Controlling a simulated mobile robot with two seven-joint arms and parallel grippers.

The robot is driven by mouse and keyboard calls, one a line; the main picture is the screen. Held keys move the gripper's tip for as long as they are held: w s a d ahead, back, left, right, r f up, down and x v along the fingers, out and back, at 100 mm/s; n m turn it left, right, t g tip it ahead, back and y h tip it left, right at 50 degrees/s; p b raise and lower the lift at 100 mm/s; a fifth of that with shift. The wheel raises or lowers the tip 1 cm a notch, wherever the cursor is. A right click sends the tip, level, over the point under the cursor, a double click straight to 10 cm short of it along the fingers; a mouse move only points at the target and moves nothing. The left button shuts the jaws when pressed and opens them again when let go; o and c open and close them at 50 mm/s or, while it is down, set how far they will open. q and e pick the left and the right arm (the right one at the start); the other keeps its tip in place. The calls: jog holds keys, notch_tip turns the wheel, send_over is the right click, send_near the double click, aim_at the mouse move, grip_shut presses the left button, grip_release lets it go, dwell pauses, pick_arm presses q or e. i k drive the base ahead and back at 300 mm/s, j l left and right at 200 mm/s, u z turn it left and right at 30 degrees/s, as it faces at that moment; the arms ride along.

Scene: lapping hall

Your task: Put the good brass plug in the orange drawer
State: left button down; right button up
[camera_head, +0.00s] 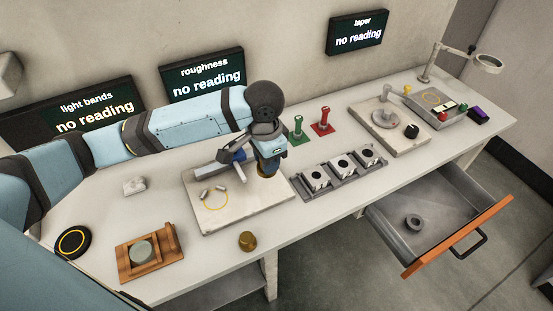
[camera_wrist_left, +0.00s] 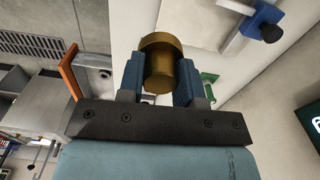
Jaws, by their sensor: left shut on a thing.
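My left gripper (camera_head: 270,158) points down over the right part of the pale plate on the bench. It is shut on a brass plug (camera_head: 268,169), which shows between both fingers in the left wrist view (camera_wrist_left: 161,62). Whether the plug touches the plate is hard to tell. A second brass plug (camera_head: 247,241) stands on the bench near the front edge. The orange drawer (camera_head: 458,237) is pulled open at the right and holds a small grey ring (camera_head: 413,222). Nothing visible marks which plug is good. My right gripper is not in view.
The pale plate (camera_head: 215,222) bears small metal pieces and a yellow ring mark. A wooden fixture (camera_head: 150,252) is front left. Three screens (camera_head: 208,75) read "no reading".

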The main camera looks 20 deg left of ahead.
aim_at(439, 209)
jog(key=i+l+z, duration=0.1)
jog(key=l, duration=0.3)
jog(key=i+l, duration=0.15)
jog(key=l, duration=0.3)
jog(key=i+l+z, duration=0.15)
jog(key=l, duration=0.25)
jog(key=i+l+z, duration=0.1)
jog(key=l, duration=0.3)
jog(key=i+l+z, duration=0.1)
jog(key=l, duration=0.25)
jog(key=i+l, duration=0.25)
jog(key=l, duration=0.15)
jog(key=z, duration=0.05)
